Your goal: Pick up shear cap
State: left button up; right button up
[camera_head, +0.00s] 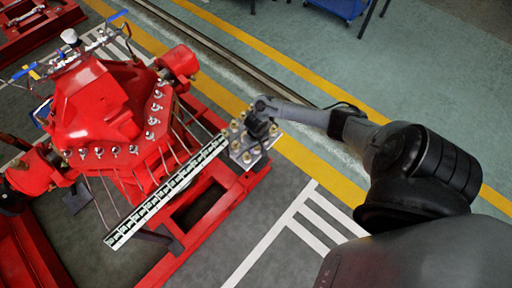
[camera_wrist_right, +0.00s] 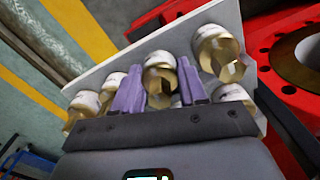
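Several shear caps, brass-coloured with white tops, stand on a light grey plate (camera_head: 246,164) at the corner of the red frame. In the right wrist view the plate (camera_wrist_right: 180,42) fills the middle. My right gripper (camera_head: 258,126) is low over the plate. Its two purple fingers (camera_wrist_right: 159,86) are apart, one on each side of a middle shear cap (camera_wrist_right: 160,72). Narrow gaps seem to show between cap and fingers; contact is not clear. Another shear cap (camera_wrist_right: 218,52) stands right of the fingers, and others are left of them. My left gripper is not in view.
A large red pump (camera_head: 100,105) with a row of studs stands left of the plate on a red frame (camera_head: 172,262). A pale slotted strip (camera_head: 165,192) runs up to the plate. A blue cart (camera_head: 340,8) is at the top.

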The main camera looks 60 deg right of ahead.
jog(key=shift+c, duration=1.2)
jog(key=shift+r, duration=0.15)
jog(key=shift+r+p, duration=0.5)
notch_tip(320, 180, up, 3)
jog(key=shift+r+p, duration=0.15)
jog(key=shift+p, duration=1.1)
jog(key=s+d+r+p, duration=0.2)
jog(key=s+r+p, duration=0.4)
jog(key=s, duration=0.5)
jog(key=shift+s+d+r, duration=0.2)
jog(key=shift+s, duration=0.05)
